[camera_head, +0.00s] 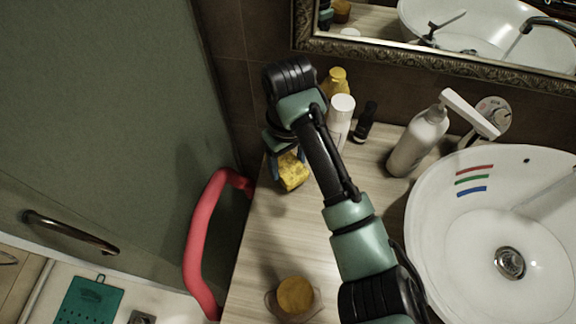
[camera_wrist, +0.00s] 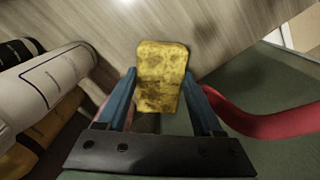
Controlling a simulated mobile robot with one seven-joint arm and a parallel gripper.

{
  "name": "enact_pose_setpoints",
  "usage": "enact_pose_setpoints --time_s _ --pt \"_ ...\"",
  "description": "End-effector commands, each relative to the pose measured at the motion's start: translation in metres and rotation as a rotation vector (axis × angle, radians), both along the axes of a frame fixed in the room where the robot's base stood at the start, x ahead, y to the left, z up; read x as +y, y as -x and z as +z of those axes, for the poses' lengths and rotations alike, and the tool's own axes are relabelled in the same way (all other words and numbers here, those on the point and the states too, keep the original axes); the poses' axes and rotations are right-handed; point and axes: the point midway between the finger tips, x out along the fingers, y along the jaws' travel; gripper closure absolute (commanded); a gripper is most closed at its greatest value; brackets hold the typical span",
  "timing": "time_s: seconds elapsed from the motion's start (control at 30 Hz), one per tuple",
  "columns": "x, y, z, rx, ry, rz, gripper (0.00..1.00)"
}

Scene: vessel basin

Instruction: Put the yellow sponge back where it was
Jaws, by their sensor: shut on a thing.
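The yellow sponge (camera_head: 293,171) is in my gripper near the back left corner of the wooden counter. In the wrist view the sponge (camera_wrist: 162,76) sits between the two blue fingers of my gripper (camera_wrist: 160,100), which are shut on its sides. My gripper (camera_head: 285,155) points down in the head view and is partly hidden by my arm. I cannot tell whether the sponge touches the counter.
A white bottle (camera_head: 340,118), a yellow bottle (camera_head: 335,82) and a small dark bottle (camera_head: 366,122) stand close to the right. A pump bottle (camera_head: 418,142) stands beside the white basin (camera_head: 450,265). A red handle (camera_head: 199,240) curves at the counter's left edge. A round jar (camera_head: 296,297) stands in front.

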Motion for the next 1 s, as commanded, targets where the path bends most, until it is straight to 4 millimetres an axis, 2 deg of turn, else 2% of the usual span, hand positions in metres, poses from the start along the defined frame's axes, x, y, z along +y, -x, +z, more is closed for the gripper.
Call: enact_pose_setpoints --time_s 0.03,0.17,0.53,0.57,0.7,0.73,1.0 --pt "0.0 0.001 -0.009 0.004 0.001 -0.001 0.84" --pt "-0.001 0.0 -0.02 0.0 0.001 -0.001 0.84" --pt "0.0 0.0 -0.024 0.0 0.0 -0.001 0.84" --pt "0.0 0.0 -0.025 0.0 0.0 -0.001 0.3" --pt "0.0 0.0 -0.024 -0.001 0.001 0.0 0.05" --pt "0.0 0.0 -0.024 -0.001 0.001 0.0 0.02" --pt "0.0 0.0 -0.023 -0.001 0.001 -0.001 0.02"
